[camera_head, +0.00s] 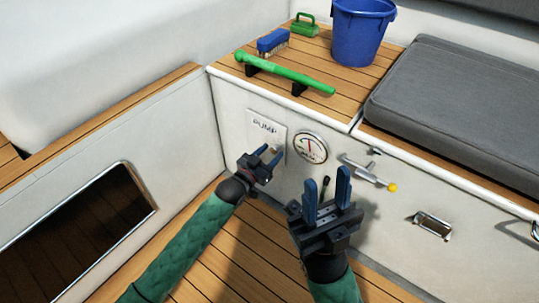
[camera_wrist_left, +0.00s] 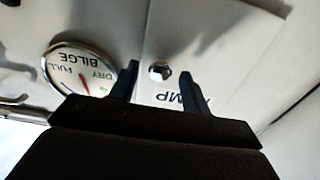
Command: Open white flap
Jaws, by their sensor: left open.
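The white flap (camera_head: 265,124), labelled PUMP, sits in the cream front wall and looks closed. My left gripper (camera_head: 268,154) is right in front of the flap's lower part, its fingers pointing at it. In the left wrist view the flap (camera_wrist_left: 225,45) shows upside down, with a small round metal knob (camera_wrist_left: 160,71) between my two spread fingers. The fingers look to be on either side of the knob; I cannot tell whether they touch it. My right gripper (camera_head: 327,177) is open and empty, fingers up, away from the wall.
A round bilge gauge (camera_head: 310,147) is just right of the flap. A yellow-tipped lever (camera_head: 370,173) and a metal latch (camera_head: 432,226) are further right. A green handle bar (camera_head: 285,73), blue brush (camera_head: 273,42) and blue bucket (camera_head: 361,32) stand on the wooden bench above.

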